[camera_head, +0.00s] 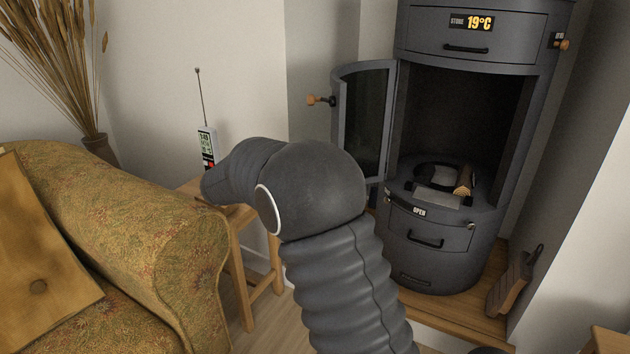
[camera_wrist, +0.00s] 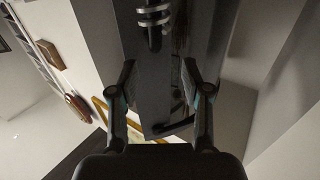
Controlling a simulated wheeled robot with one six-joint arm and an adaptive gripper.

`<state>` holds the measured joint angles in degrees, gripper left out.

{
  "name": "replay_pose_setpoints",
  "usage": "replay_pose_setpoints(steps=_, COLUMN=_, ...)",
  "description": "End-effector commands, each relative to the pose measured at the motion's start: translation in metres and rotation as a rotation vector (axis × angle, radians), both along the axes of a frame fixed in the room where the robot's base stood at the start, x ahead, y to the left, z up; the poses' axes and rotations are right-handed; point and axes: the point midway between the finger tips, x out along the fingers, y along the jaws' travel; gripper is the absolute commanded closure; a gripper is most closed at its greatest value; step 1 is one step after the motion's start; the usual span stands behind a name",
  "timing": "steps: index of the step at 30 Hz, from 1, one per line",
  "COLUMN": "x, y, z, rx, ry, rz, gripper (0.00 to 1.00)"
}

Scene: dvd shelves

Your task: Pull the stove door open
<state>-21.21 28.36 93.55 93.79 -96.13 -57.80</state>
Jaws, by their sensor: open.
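The grey stove (camera_head: 430,240) stands at the back right in the head view. Its curved glass door (camera_head: 367,115) is swung out to the left and stands open, baring the dark firebox. A knob with an orange end (camera_head: 320,100) sticks out from the door's left side. My arm crosses the middle of the head view, and my gripper is hidden there. In the wrist view my gripper (camera_wrist: 157,78) has its two fingers apart. A dark panel (camera_wrist: 153,55) lies between and beyond them, with a ringed metal piece (camera_wrist: 152,17) above; I cannot tell what these are or whether the fingers touch them.
A small wooden table (camera_head: 240,262) with a radio-like device (camera_head: 207,145) stands left of the stove, behind my arm. A patterned sofa (camera_head: 130,235) fills the lower left. Walls close in behind.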

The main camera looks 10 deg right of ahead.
Motion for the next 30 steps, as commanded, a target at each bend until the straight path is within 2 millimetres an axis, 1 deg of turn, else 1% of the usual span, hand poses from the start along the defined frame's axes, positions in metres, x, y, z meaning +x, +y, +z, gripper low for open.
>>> replay_pose_setpoints(steps=1, x=0.0, y=0.0, z=0.005, rx=0.0, ry=-0.001, rz=0.0, gripper=0.52)
replay_pose_setpoints(steps=4, x=0.0, y=0.0, z=0.011, rx=0.0, ry=-0.001, rz=0.0, gripper=0.52)
replay_pose_setpoints(steps=13, x=0.0, y=0.0, z=0.013, rx=0.0, ry=0.001, rz=0.0, gripper=0.52)
replay_pose_setpoints(steps=14, x=0.0, y=0.0, z=0.013, rx=0.0, ry=0.001, rz=0.0, gripper=0.57)
replay_pose_setpoints(steps=15, x=0.0, y=0.0, z=0.013, rx=0.0, ry=0.0, rz=0.002, gripper=0.67)
replay_pose_setpoints(steps=17, x=0.002, y=0.0, z=0.013, rx=0.002, ry=-0.005, rz=0.013, gripper=0.82)
replay_pose_setpoints(steps=18, x=0.005, y=0.0, z=0.013, rx=0.005, ry=-0.011, rz=0.03, gripper=0.92)
replay_pose_setpoints(steps=19, x=0.007, y=0.001, z=0.013, rx=0.009, ry=-0.018, rz=0.049, gripper=1.0)
replay_pose_setpoints(steps=23, x=0.027, y=0.004, z=0.019, rx=0.034, ry=-0.073, rz=0.187, gripper=1.0)
replay_pose_setpoints(steps=25, x=0.037, y=0.004, z=0.031, rx=0.054, ry=-0.113, rz=0.291, gripper=1.0)
replay_pose_setpoints(steps=27, x=0.043, y=0.002, z=0.05, rx=0.072, ry=-0.156, rz=0.402, gripper=1.0)
replay_pose_setpoints(steps=30, x=0.048, y=0.006, z=0.076, rx=0.101, ry=-0.201, rz=0.572, gripper=1.0)
